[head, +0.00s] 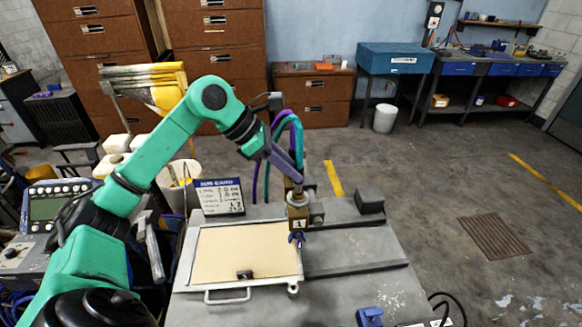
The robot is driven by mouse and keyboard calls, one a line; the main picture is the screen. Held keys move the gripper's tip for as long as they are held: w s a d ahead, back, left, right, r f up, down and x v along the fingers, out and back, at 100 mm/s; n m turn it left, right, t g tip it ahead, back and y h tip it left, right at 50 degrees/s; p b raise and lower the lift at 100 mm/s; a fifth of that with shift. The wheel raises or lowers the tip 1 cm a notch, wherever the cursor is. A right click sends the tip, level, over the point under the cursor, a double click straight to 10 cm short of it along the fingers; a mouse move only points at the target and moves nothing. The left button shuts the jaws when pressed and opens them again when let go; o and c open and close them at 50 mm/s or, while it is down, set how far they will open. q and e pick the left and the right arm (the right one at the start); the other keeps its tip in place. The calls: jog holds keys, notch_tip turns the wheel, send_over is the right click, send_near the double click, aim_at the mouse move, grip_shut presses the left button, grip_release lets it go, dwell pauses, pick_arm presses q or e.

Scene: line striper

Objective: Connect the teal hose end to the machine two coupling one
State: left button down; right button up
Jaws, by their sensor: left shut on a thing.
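My left gripper (295,188) is shut at the top of the coupling block, on what appears to be the teal hose end, mostly hidden by the fingers. The teal hose (298,135) arches up behind the gripper and comes down to it. A purple hose (277,125) runs close beside it. Directly below the gripper stands a brass-coloured coupling block with a plate marked 1 (299,225), on the grey machine top (345,237). I cannot tell whether the hose end is seated in the coupling. My right gripper is out of view.
A beige panel with a handle (245,255) lies left of the coupling. A sign board (218,197) stands behind it. A dark block (370,200) sits to the right. A blue part (369,316) is at the front edge.

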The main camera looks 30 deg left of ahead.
pick_arm(q)
jog(key=shift+f+b, duration=1.3)
jog(key=shift+f, duration=0.05)
dwell(0.4)
jog(key=c, duration=0.6)
grip_release()
jog(key=shift+r, duration=0.1)
jog(key=o, duration=0.3)
jog(key=shift+a+r, duration=0.1)
jog(key=v, duration=0.6)
jog(key=shift+s+a+r, duration=0.2)
jog(key=shift+r, duration=0.1)
